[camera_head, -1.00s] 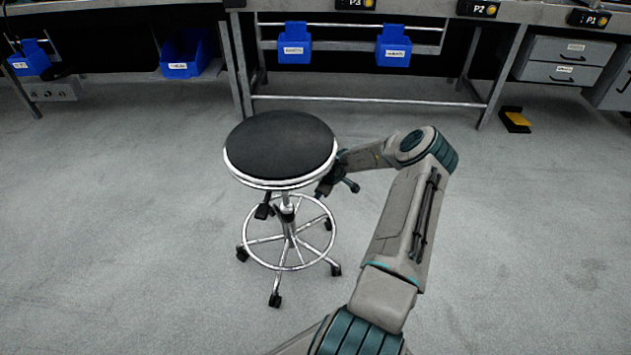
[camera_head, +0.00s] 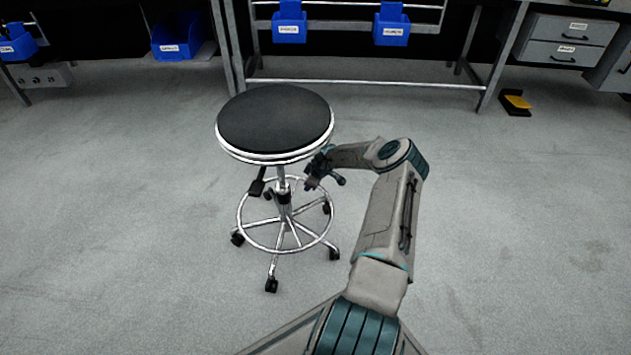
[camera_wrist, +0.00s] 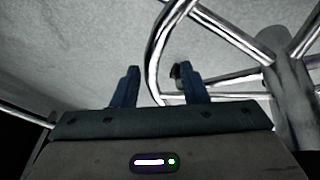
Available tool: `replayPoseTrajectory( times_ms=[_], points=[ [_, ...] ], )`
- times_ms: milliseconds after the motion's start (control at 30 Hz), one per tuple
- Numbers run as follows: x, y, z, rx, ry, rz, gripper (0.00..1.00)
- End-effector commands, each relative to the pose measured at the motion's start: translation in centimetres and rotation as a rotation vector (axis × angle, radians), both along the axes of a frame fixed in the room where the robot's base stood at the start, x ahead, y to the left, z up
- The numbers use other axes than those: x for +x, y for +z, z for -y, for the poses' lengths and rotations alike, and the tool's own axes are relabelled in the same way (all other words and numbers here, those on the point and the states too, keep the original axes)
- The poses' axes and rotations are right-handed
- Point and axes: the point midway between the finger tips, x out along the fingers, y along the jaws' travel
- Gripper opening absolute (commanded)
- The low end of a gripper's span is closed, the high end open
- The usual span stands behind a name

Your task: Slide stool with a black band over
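The stool (camera_head: 275,122) stands upright in the middle of the head view. It has a round black seat with a chrome and dark band around its edge, a chrome post, a foot ring (camera_head: 240,222) and black casters. My gripper (camera_head: 309,187) is at the right side of the stool, below the seat and close to the post. In the wrist view the two blue fingers (camera_wrist: 160,88) are spread apart.
A workbench with a metal frame (camera_head: 365,84) and blue bins (camera_head: 290,24) stands behind the stool. Grey drawers (camera_head: 568,42) are at the back right. A black and yellow object (camera_head: 516,102) lies on the floor near them. The floor around the stool is clear.

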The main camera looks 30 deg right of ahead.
Motion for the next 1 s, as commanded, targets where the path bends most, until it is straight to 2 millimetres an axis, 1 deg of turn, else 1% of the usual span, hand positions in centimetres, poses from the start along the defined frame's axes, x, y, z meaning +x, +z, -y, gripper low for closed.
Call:
replayPoseTrajectory(
  times_ms=[33,200,567,600,667,700,733,1000],
  points=[
    [0.3,-1.0,-0.1,0.001,0.0,0.001,0.4],
    [1.0,-2.0,-0.2,0.0,0.0,0.001,0.4],
    [1.1,-2.1,-0.3,0.0,0.002,0.001,0.4],
    [1.1,-2.1,-0.3,0.0,0.002,0.001,0.34],
    [1.1,-2.1,-0.3,0.0,0.002,0.001,0.17],
    [1.1,-2.1,-0.2,0.0,0.002,0.001,0.06],
    [1.1,-2.1,-0.2,0.0,0.001,0.001,0.0],
    [1.1,-2.1,-0.2,0.0,0.001,0.001,0.0]
  ],
)
